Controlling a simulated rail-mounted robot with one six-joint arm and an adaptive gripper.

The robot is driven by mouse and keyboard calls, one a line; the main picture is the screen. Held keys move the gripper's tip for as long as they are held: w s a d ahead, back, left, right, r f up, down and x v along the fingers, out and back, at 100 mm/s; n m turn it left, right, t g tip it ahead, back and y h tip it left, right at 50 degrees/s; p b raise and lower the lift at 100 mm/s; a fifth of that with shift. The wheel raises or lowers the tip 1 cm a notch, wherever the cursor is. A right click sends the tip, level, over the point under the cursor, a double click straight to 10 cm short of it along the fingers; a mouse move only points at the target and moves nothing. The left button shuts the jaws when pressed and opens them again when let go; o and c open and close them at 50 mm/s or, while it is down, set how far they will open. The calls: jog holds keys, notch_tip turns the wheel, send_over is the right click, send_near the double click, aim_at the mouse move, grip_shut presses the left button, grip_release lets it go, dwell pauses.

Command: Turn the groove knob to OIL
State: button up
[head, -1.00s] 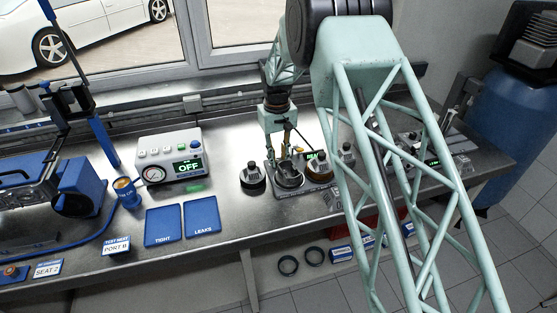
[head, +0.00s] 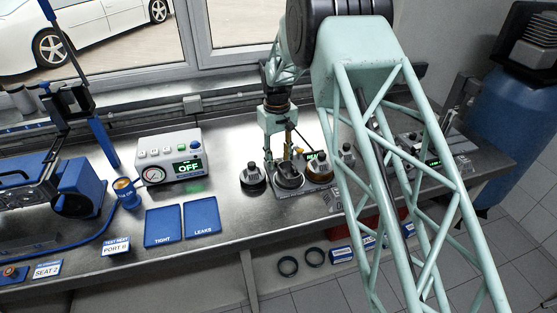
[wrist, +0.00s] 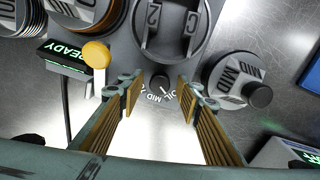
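A small dark round knob (wrist: 160,83) sits at the edge of a grey unit in the wrist view. White lettering beside it reads MID and OIL, partly cut off, and I take it as the groove knob. Its pointer is too small to read. My gripper (wrist: 158,92) is open, with one wood-coloured finger pad on each side of the knob. A gap shows between the pads and the knob. In the head view my gripper (head: 279,150) points down over the dial unit (head: 300,188); the small knob cannot be made out there.
A large dial (wrist: 170,30) lies just beyond the knob, with a MID dial (wrist: 235,78) at right. A yellow button (wrist: 96,53) and a READY display (wrist: 66,58) are close at left. The OFF tester (head: 168,157) and blue trays (head: 163,226) stand left on the bench.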

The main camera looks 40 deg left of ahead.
aim_at(278, 161)
jog(key=shift+r, duration=0.1)
notch_tip(278, 161, up, 12)
dwell(0.8)
jog(key=shift+s, duration=0.1)
dwell(0.6)
